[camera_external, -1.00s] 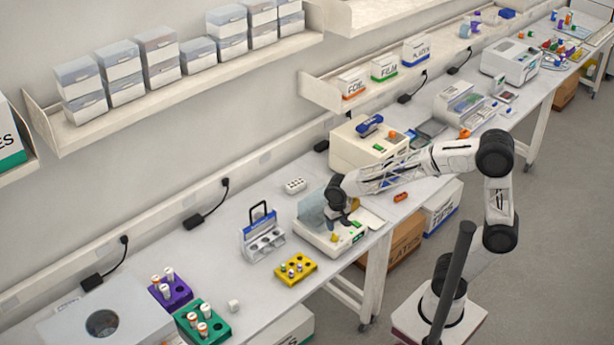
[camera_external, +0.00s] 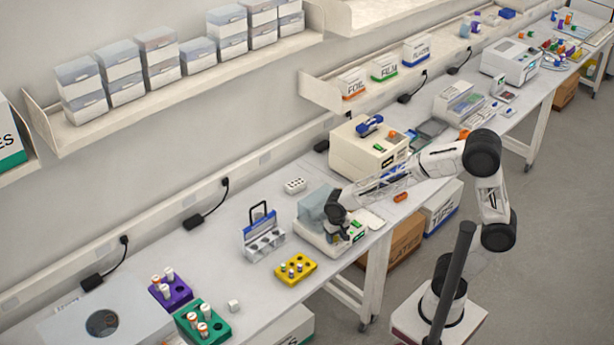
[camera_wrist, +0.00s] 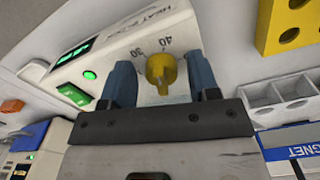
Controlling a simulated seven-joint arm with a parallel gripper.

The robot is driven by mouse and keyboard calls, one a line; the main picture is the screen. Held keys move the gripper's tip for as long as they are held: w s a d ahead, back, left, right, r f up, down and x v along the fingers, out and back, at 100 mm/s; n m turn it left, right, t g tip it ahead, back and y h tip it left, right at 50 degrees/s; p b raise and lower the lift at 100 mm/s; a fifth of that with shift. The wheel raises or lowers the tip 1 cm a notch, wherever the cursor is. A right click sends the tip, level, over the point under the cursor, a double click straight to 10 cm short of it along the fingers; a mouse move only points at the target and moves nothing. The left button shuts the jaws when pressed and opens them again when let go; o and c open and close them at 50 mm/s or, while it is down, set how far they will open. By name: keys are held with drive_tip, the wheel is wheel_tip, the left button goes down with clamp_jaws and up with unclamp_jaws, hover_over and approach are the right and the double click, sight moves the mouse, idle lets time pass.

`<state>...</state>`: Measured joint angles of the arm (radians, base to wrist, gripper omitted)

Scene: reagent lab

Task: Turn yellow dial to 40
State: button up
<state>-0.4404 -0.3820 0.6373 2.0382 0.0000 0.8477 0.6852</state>
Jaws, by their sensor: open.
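The yellow dial (camera_wrist: 161,72) sits on the sloped front panel of a white heat block device (camera_wrist: 140,33) in the wrist view. Printed marks 30 and 40 show just beyond it, and its raised grip points roughly between them. My gripper (camera_wrist: 163,85) is open, with one blue-grey finger on each side of the dial. A gap shows on both sides, so the fingers do not appear to touch it. In the external view my gripper (camera_external: 338,228) is over the front of the device (camera_external: 318,238), and the dial is hidden there.
A green lit button (camera_wrist: 75,95) and a green display are left of the dial. A yellow rack (camera_external: 296,269) and a blue-and-grey magnet rack (camera_external: 263,238) stand left of the device. A larger cream machine (camera_external: 362,155) stands behind it.

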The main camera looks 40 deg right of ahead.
drive_tip(key=c, duration=0.8)
drive_tip(key=shift+c, duration=0.2)
drive_tip(key=shift+m, duration=0.3)
drive_tip(key=shift+a+m, duration=0.1)
drive_tip(key=shift+m, duration=1.2)
drive_tip(key=o, duration=0.8)
drive_tip(key=shift+o, duration=0.2)
